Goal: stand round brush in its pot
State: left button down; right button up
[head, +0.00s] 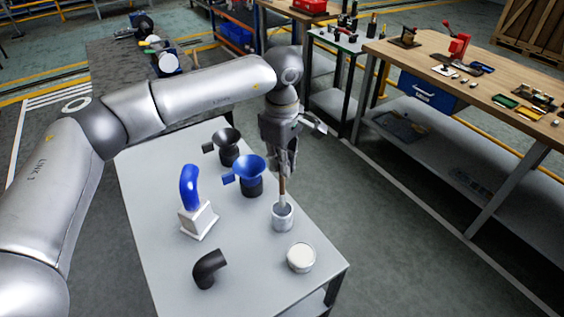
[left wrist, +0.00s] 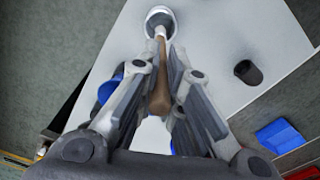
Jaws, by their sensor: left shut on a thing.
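The round brush (head: 282,188) has a brown wooden handle and stands about upright. My left gripper (head: 283,168) points down and is shut on the handle. The brush also shows between the fingers in the left wrist view (left wrist: 160,88). The pot (head: 283,219) is a small grey metal cup on the light grey table, right below the gripper. It also shows at the top of the left wrist view (left wrist: 160,13). The brush's lower end is at the pot's mouth and seems to reach inside. Whether it touches the bottom is hidden. My right gripper is not in view.
On the same table (head: 160,255) stand a blue funnel (head: 250,178), a dark funnel (head: 228,150), a blue curved piece on a white base (head: 190,190), a black elbow (head: 208,270) and a white-topped tin (head: 301,257). The tin is close to the pot, near the table's corner.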

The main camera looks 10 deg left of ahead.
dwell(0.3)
pick_arm(q)
jog(key=shift+f+b, duration=1.8)
jog(key=shift+f, duration=0.4)
jog(key=shift+f+b, duration=0.15)
jog(key=shift+b, duration=0.25)
jog(key=shift+f+b, duration=0.5)
